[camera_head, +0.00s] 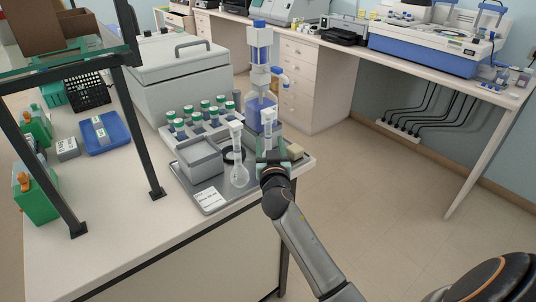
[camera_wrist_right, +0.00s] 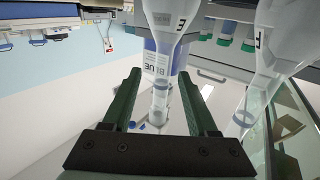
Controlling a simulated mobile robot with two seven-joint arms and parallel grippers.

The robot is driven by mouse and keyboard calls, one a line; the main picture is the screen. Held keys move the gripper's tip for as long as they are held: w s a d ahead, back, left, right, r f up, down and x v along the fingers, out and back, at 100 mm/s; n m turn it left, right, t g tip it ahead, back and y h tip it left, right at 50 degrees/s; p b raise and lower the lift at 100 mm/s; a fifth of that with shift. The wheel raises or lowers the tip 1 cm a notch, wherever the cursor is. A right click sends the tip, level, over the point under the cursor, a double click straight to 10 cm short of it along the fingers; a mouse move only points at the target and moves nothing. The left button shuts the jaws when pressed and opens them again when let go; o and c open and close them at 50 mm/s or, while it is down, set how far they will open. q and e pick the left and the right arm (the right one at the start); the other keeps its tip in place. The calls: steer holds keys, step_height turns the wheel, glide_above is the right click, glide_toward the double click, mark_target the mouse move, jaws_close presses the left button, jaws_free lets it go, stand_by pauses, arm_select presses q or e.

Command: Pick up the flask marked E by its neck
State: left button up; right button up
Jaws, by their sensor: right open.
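The flask marked E (camera_wrist_right: 175,20) is clear, and its letter shows in the right wrist view, which looks upside down. Its neck (camera_wrist_right: 160,100) stands between my two green fingers, with gaps on both sides. My right gripper (camera_wrist_right: 161,100) is open around the neck. In the head view my right gripper (camera_head: 271,160) is at the tray's right front, hiding the lower part of this flask (camera_head: 268,125). A second clear flask (camera_head: 239,167) stands to its left; it also shows in the wrist view (camera_wrist_right: 268,45), with a letter like F. My left gripper is out of view.
A dispenser bottle (camera_head: 262,55) with a blue label stands close behind the flasks. A grey box (camera_head: 200,159) and a white card (camera_head: 210,199) are on the tray (camera_head: 185,180). A rack of green-capped bottles (camera_head: 190,122) stands behind. Open floor lies to the right.

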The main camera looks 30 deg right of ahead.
steer(key=shift+p+x, duration=0.3)
steer(key=shift+x, duration=2.25)
steer(key=shift+a, duration=0.1)
jaws_close()
